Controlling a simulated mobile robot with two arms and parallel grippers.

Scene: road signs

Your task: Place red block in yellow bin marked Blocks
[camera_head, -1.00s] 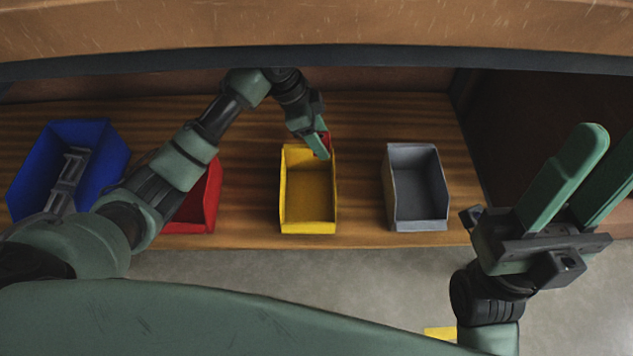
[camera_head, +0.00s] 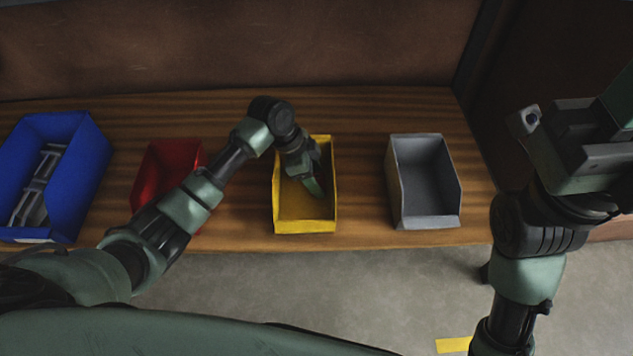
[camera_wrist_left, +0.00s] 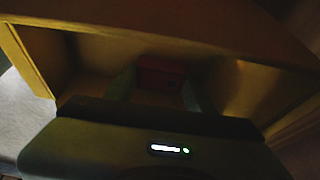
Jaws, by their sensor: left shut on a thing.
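The yellow bin (camera_head: 305,226) stands on the wooden shelf between the red bin and the grey bin. My left gripper (camera_head: 314,188) reaches down into it from above. In the left wrist view the red block (camera_wrist_left: 160,74) sits between the fingers of my left gripper (camera_wrist_left: 160,90), which is shut on it, with the yellow bin's walls (camera_wrist_left: 35,60) around. The block is hidden in the head view. My right gripper (camera_head: 620,105) is at the right edge, its fingers mostly out of frame. No marking on the bin is readable.
A blue bin (camera_head: 92,150) with grey parts (camera_head: 38,185) inside stands at far left. A red bin (camera_head: 150,175) is partly behind my left arm. A grey bin (camera_head: 430,222) stands to the right. Bare shelf (camera_head: 360,190) lies between the yellow and grey bins.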

